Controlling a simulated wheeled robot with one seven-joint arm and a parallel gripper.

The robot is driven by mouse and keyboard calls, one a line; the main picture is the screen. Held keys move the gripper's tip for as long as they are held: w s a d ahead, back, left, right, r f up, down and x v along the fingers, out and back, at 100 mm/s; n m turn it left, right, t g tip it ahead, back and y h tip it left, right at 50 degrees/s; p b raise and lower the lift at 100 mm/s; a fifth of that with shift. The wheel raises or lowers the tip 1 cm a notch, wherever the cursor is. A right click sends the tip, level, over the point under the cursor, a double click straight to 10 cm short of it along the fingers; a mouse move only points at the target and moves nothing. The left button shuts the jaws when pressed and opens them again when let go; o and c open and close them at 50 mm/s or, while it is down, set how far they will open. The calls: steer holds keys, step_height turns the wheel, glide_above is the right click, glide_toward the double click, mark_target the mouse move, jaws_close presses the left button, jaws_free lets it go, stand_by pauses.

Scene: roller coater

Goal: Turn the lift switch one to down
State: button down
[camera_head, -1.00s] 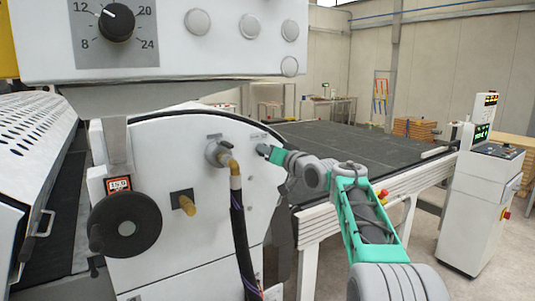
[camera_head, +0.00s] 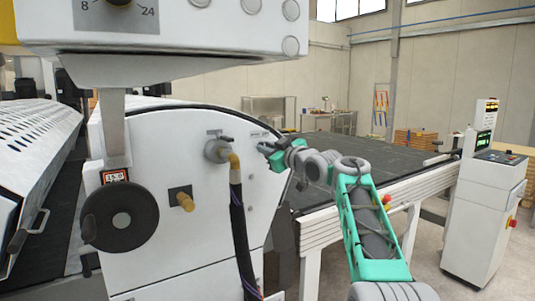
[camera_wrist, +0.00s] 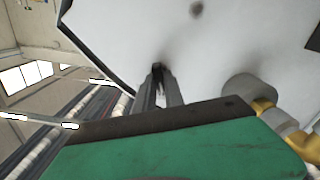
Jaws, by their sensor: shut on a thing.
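My gripper (camera_head: 268,149) is at the upper right of the white machine side panel (camera_head: 210,240), right of the grey pipe fitting. In the wrist view its two dark fingers (camera_wrist: 161,76) are nearly together, with their tips at the panel face. They are shut on a small dark part there, which I take to be lift switch one (camera_wrist: 158,67). The fingers hide most of it, so its turned position cannot be read. The switch is too small to make out in the head view.
Left of my gripper, a brass elbow (camera_head: 234,160) and black hose (camera_head: 239,230) stick out from the panel. A black handwheel (camera_head: 120,217) is farther left. A control box (camera_head: 190,30) overhangs above. A conveyor (camera_head: 350,165) and a console (camera_head: 483,205) stand to the right.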

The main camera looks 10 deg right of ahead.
steer(key=shift+n, duration=0.6)
steer(key=c, duration=1.4)
jaws_free()
steer(key=shift+c, duration=0.2)
steer(key=b+v, duration=0.3)
steer(key=v, duration=0.4)
steer(key=shift+s, duration=0.35)
steer(key=shift+d, duration=0.1)
